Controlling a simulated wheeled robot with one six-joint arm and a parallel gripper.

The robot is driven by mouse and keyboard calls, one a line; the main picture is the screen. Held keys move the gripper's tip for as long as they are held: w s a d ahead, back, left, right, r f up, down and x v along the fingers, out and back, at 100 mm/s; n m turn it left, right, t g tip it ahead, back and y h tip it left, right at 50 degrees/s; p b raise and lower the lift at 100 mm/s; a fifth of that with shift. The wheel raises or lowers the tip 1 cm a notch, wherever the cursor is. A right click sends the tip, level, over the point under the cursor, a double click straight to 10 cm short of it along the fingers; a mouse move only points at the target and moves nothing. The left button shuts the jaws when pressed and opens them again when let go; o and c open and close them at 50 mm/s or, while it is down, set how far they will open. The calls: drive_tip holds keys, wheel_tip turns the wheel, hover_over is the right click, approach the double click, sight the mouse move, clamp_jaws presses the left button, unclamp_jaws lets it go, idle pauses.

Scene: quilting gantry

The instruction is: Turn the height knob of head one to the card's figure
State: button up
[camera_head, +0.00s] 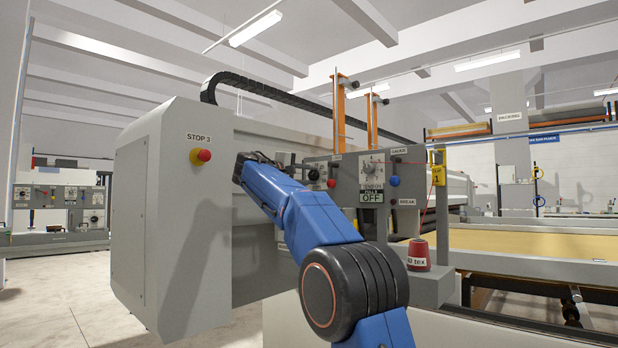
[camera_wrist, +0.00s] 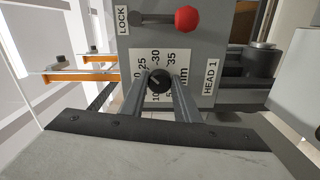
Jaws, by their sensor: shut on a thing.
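In the wrist view, the black height knob (camera_wrist: 160,81) sits on a white scale plate (camera_wrist: 175,62) marked in mm, with figures such as 25, 30 and 35 around it. A HEAD 1 label (camera_wrist: 210,77) is to its right. My gripper (camera_wrist: 161,84) has one finger on each side of the knob and is shut on it. The knob's pointer is too small to read surely. I cannot make out a card with a height figure.
A lock lever with a red ball (camera_wrist: 186,18) is just above the knob, beside the LOCK label (camera_wrist: 122,20). In the head view, a red stop button (camera_head: 204,155), a tension dial (camera_head: 372,167) and a red thread cone (camera_head: 419,252) are near my arm.

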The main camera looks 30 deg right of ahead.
drive_tip(key=n, duration=0.4)
drive_tip(key=shift+n, duration=0.3)
drive_tip(key=shift+w+n, duration=0.1)
drive_tip(key=shift+n, duration=1.8)
drive_tip(key=o, duration=1.1)
drive_tip(key=shift+a, duration=0.1)
drive_tip(key=shift+c, duration=0.2)
drive_tip(key=shift+r, duration=0.1)
drive_tip(key=shift+a, duration=0.1)
drive_tip(key=v, duration=1.7)
